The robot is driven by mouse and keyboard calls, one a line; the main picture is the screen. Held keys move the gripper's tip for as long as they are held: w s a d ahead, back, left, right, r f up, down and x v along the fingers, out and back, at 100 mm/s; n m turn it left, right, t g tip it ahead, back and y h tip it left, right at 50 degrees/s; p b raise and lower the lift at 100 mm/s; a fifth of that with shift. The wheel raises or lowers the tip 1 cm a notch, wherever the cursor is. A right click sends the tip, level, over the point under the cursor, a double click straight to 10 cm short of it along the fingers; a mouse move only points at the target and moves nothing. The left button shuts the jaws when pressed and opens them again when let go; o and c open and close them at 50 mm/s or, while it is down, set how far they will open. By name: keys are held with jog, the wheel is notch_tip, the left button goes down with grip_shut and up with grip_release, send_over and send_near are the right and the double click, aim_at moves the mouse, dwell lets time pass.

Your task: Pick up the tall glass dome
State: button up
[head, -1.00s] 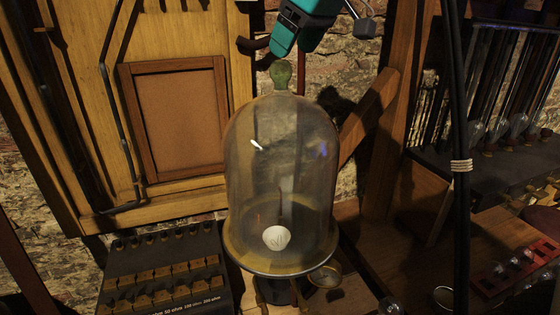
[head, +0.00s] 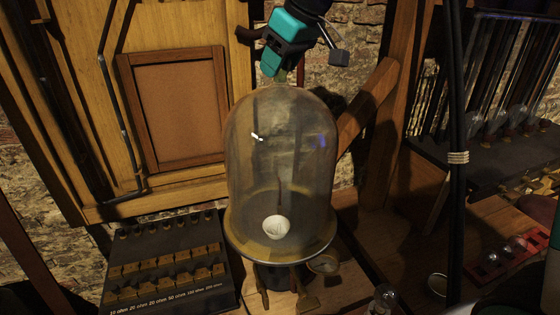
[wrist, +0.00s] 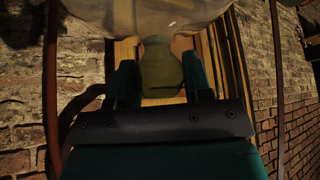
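In the wrist view, the greenish knob (wrist: 160,72) sits between the two fingers of my gripper (wrist: 161,75), one on each side. The fingers look open, with little room beside the knob; contact is hard to make out. The dome's glass (wrist: 140,17) fills the top of that view.
A dark resistance box (head: 165,265) with brass blocks stands left of the dome. A wooden panel (head: 175,110) is behind it, against brick. A black upright cable (head: 458,200) and a red rack (head: 500,255) are on the right. Small brass pieces lie by the base.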

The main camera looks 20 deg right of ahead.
grip_shut()
jog(key=shift+r, duration=0.3)
jog(key=shift+w, duration=0.1)
